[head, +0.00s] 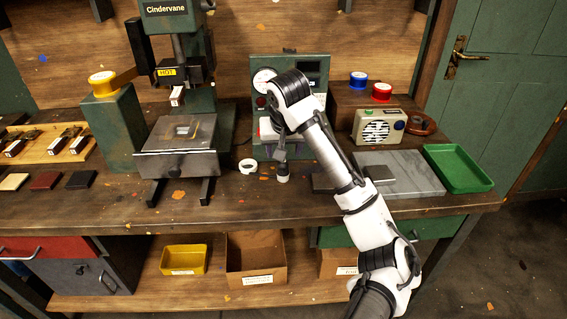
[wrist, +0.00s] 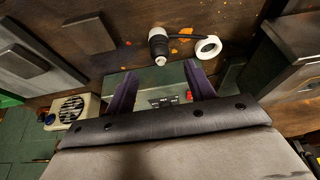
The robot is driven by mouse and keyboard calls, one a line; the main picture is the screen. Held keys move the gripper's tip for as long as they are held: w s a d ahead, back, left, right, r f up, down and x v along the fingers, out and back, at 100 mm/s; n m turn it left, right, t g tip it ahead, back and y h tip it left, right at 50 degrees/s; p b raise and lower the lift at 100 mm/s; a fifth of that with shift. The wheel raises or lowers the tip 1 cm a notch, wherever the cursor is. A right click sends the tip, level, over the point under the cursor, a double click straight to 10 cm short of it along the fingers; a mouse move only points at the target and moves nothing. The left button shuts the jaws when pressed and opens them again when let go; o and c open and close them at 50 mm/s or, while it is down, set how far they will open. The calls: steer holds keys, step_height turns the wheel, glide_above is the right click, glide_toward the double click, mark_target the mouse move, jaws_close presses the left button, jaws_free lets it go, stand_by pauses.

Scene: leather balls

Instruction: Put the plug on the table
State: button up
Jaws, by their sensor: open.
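A small black-and-white cylindrical piece, apparently the plug (wrist: 157,44), shows beyond my fingertips in the wrist view, over the wooden table (wrist: 115,55). In the head view the plug (head: 282,174) is just below the end of my arm, near the table surface. I cannot tell if it touches the wood. My gripper (wrist: 160,72) is open, its two purple fingers apart with no object between them. In the head view my gripper (head: 279,150) is small and partly hidden by my wrist, in front of the green gauge box (head: 265,75).
A white ring (head: 248,166) lies beside the plug. A press (head: 178,165) stands left. A grey slab (head: 405,172), green tray (head: 460,168) and radio (head: 378,127) stand right. The table's front strip is mostly clear, with orange scraps.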

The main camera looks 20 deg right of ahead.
steer(key=shift+v, duration=1.65)
